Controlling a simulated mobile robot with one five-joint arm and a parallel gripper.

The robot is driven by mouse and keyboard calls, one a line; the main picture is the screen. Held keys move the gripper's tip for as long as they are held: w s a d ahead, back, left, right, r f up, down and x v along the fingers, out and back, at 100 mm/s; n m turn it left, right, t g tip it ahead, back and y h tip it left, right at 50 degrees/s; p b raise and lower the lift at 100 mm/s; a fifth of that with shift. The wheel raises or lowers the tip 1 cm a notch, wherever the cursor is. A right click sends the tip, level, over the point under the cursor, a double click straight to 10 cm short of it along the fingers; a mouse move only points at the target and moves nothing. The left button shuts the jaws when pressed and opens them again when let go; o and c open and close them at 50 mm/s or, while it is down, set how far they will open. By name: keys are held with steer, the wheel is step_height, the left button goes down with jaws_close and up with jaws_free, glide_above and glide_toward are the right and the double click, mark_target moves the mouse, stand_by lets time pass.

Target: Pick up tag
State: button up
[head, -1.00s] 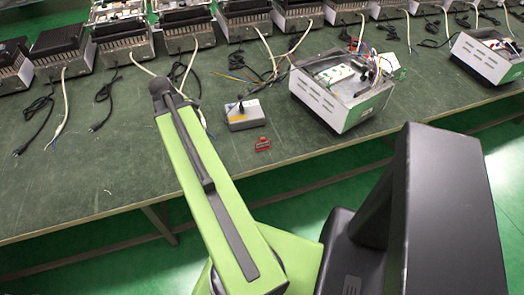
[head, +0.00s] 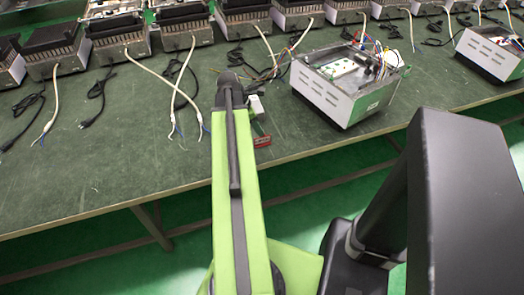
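A small red piece (head: 262,141), which looks like the tag, lies on the green tabletop near its front edge. It is just right of my green arm, and its left end is close to or partly behind the arm in this view. My arm reaches out over the table, with its dark far joint above and left of the red piece. My gripper's fingers do not show; the arm hides them or they are out of sight.
An opened white appliance (head: 340,99) with wires stands to the right. Several heaters with cords line the back. The table's (head: 130,165) front left is clear.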

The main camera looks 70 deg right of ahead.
mark_target(265, 136)
steer(key=b+x, duration=0.2)
steer(key=x, duration=0.2)
steer(key=shift+w+a, duration=0.1)
steer(key=shift+r, duration=0.1)
steer(key=b+x, duration=0.4)
steer(key=x, duration=0.1)
steer(key=shift+d+b, duration=0.3)
steer(key=shift+b, duration=0.05)
jaws_close()
